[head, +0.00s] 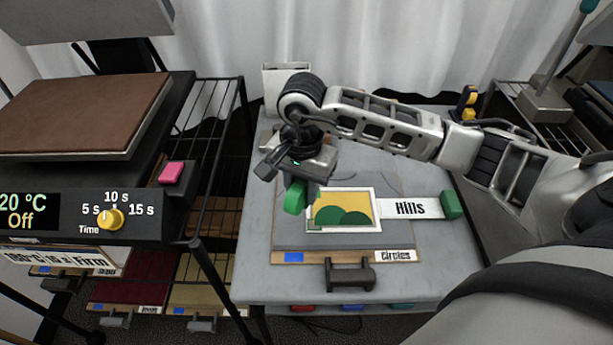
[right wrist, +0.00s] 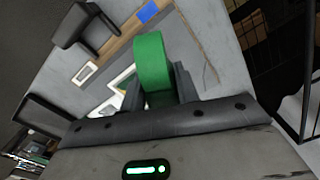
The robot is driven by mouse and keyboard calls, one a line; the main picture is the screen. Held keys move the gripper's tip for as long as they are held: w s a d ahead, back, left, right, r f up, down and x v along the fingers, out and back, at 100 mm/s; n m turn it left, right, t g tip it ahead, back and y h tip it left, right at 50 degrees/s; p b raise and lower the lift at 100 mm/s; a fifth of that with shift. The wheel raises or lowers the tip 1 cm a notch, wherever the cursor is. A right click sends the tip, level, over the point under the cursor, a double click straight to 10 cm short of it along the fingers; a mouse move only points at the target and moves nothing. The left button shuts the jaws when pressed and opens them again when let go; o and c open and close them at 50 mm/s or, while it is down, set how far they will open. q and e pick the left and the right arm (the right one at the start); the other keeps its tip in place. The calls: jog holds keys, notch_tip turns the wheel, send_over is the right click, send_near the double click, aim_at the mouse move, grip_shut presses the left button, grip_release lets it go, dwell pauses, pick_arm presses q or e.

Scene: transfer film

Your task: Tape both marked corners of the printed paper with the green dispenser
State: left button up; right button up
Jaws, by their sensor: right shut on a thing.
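The printed paper (head: 345,209), with green hills on a yellow ground and a white border, lies flat on a grey board on the table. My right gripper (head: 303,183) is shut on the green dispenser (head: 294,198) and holds it at the left edge of the paper, near its upper left side. In the right wrist view the dispenser (right wrist: 152,62) stands between the two dark fingers, and a white edge of the paper (right wrist: 122,77) shows beside it. I cannot tell whether the dispenser touches the paper. The corner marks are too small to make out clearly. My left gripper is not in view.
The grey board (head: 290,240) has a "Circles" strip and a dark handle (head: 350,274) in front. A heat press (head: 80,190) stands at left. My right arm crosses above the table's back.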

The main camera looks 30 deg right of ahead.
jog(key=d+f+m, duration=0.1)
jog(key=f+m, duration=0.1)
jog(key=m, duration=0.1)
jog(key=shift+s+d, duration=0.15)
jog(key=shift+d, duration=0.25)
jog(key=shift+d+f+m, duration=0.15)
jog(key=shift+f+m, duration=0.1)
jog(key=shift+m, duration=0.25)
jog(key=shift+f+b, duration=0.35)
jog(key=shift+f, duration=0.45)
notch_tip(320, 180, down, 3)
jog(key=shift+r+b, duration=0.15)
jog(key=shift+b, duration=0.65)
jog(key=shift+f+b, duration=0.45)
jog(key=shift+f, duration=0.35)
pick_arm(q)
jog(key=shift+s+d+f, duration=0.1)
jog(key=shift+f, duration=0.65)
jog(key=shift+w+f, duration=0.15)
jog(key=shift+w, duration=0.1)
pick_arm(e)
jog(key=shift+f, duration=0.25)
pick_arm(q)
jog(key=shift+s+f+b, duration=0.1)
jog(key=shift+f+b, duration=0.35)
jog(key=shift+b, duration=0.25)
pick_arm(e)
jog(key=shift+f, duration=0.35)
